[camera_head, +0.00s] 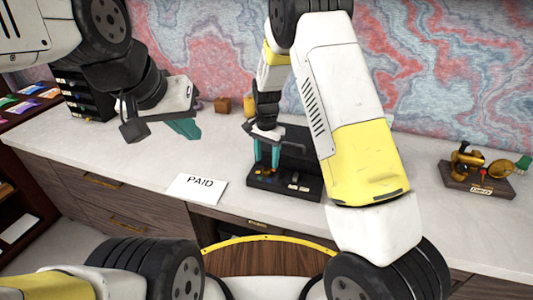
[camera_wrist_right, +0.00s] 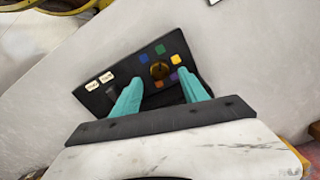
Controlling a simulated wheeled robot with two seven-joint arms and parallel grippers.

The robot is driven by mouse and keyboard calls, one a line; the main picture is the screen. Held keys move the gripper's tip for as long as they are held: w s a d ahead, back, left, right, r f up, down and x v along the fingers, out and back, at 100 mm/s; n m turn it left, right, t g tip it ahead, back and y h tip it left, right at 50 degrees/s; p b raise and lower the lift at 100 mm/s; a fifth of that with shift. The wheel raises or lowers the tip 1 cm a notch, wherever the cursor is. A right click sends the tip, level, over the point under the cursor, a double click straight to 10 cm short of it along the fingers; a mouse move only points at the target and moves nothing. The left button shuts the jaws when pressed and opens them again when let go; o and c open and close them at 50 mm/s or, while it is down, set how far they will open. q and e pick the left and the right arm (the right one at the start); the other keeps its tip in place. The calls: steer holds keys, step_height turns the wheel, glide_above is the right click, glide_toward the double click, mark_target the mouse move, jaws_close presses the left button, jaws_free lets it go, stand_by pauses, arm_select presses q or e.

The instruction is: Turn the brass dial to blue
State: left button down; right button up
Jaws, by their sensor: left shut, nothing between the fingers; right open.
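A black panel (camera_head: 312,192) stands on the desk in the head view; it also shows in the right wrist view (camera_wrist_right: 92,97). On it a round brass dial (camera_wrist_right: 159,70) sits among small coloured squares, including a blue one (camera_wrist_right: 143,59), a green one (camera_wrist_right: 160,49) and a yellow one (camera_wrist_right: 175,60). I cannot tell which square the dial points at. My right gripper (camera_head: 266,167) is open over the panel, its teal fingers (camera_wrist_right: 161,77) on either side of the dial's near edge; I cannot tell whether they touch it. My left gripper (camera_head: 186,128) is shut and empty, away to the left above the desk.
A white PAID card (camera_head: 197,188) lies left of the panel. Two pale labels (camera_wrist_right: 99,82) and a dark lever (camera_wrist_right: 112,93) are on the panel's left part. A brass device on a wooden base (camera_head: 478,183) stands at the right. The desk between is clear.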

mark_target(267, 169)
steer(key=shift+f, duration=2.15)
jaws_close()
